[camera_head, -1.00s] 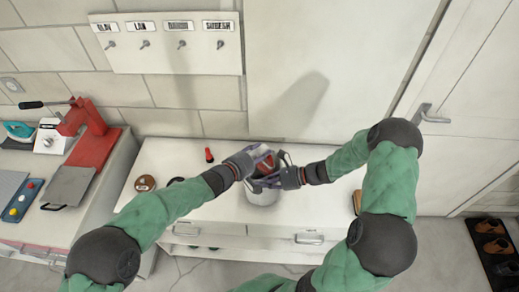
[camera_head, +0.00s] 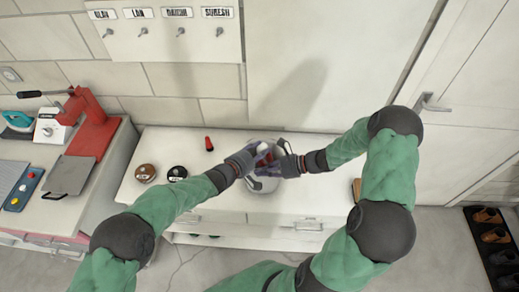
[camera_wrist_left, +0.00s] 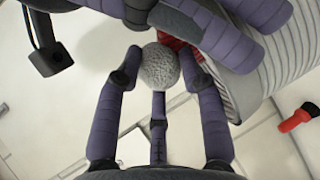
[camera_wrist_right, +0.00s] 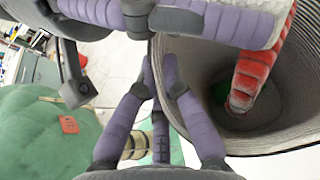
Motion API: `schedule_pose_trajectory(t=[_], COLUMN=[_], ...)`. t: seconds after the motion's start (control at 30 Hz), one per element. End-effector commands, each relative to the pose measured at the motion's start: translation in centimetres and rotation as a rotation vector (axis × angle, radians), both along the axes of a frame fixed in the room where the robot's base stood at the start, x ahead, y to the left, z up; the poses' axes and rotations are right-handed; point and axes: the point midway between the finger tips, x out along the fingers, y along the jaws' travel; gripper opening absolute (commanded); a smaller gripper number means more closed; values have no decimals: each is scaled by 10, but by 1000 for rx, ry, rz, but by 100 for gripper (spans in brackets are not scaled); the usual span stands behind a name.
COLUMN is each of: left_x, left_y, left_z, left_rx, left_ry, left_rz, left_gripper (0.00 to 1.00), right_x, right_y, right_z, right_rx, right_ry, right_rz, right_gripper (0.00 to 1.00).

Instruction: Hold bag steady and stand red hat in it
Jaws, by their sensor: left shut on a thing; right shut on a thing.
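The bag (camera_head: 263,184) is a pale grey, round, open-topped container on the white cabinet top. In the left wrist view its side looks striped (camera_wrist_left: 291,50). My left gripper (camera_head: 262,155) is shut on the grey pompom (camera_wrist_left: 159,67) of the red hat (camera_wrist_left: 174,42), above the bag's mouth. In the right wrist view the red hat (camera_wrist_right: 254,75) hangs down inside the open bag (camera_wrist_right: 290,120). My right gripper (camera_wrist_right: 160,75) is shut on the bag's rim at its right side in the head view (camera_head: 285,160). The hat's lower end is partly hidden.
A small red-and-black object (camera_head: 209,144), a brown disc (camera_head: 145,173) and a black disc (camera_head: 177,173) lie on the cabinet top (camera_head: 225,205) left of the bag. A red press (camera_head: 93,130) stands on the left bench. A hook board (camera_head: 165,30) hangs behind.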

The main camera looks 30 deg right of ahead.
Motion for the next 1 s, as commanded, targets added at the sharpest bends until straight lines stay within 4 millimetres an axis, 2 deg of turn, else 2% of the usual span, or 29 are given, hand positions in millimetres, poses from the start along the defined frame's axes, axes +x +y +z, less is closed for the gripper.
schedule_pose_trajectory(t=[0.27,0.3,0.4,1.0], left_x=[0,0,0,-2], left_y=[0,0,0,3], left_z=[0,0,-1,-7], left_rx=[-1,-1,0,10], left_ry=[-1,-1,0,9], left_rz=[1,1,1,3], left_gripper=[6,42,67,67], right_x=[0,0,0,0], right_y=[0,0,0,-2], right_z=[-1,-1,-1,0], right_rx=[0,0,0,-1], right_ry=[2,2,2,0], right_rz=[0,0,-1,-3], right_gripper=[0,0,0,0])
